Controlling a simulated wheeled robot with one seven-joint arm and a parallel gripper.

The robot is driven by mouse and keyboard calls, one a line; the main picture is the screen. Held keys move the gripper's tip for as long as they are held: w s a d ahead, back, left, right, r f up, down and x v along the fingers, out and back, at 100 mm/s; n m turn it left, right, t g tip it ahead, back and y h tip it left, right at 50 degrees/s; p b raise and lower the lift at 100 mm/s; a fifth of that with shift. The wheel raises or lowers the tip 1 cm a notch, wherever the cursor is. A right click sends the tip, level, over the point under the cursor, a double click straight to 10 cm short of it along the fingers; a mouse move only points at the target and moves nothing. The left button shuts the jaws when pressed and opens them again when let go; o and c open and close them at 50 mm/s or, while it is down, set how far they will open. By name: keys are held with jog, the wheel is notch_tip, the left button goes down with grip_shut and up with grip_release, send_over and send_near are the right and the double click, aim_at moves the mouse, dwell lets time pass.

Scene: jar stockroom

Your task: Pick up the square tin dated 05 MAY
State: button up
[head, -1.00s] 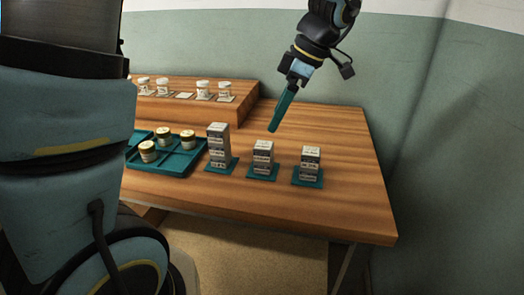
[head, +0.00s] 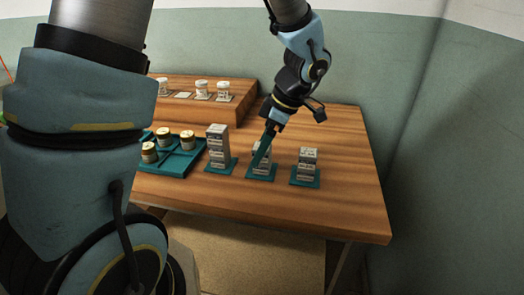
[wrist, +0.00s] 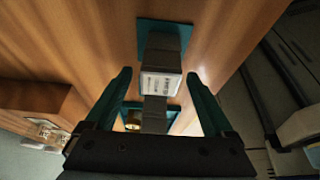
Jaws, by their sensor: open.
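Three stacks of square, pale-labelled tins stand on teal mats in the head view: a taller left stack (head: 217,150), a middle stack (head: 258,171) and a right stack (head: 307,162). The labels are too small to read, so I cannot tell which tin is dated 05 MAY. My gripper (head: 262,152) is at the middle stack and partly hides it. In the wrist view my gripper (wrist: 158,76) is open, its two teal fingers apart with a grey tin with a white label (wrist: 160,84) showing between them. I cannot tell whether they touch it.
A teal divided tray (head: 178,166) with several gold-lidded jars is left of the stacks. A raised wooden shelf (head: 228,112) with white jars is at the back. A wall bounds the right; the table's right part (head: 350,200) is clear.

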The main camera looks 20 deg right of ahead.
grip_shut()
dwell(0.6)
jog(key=shift+r, duration=0.1)
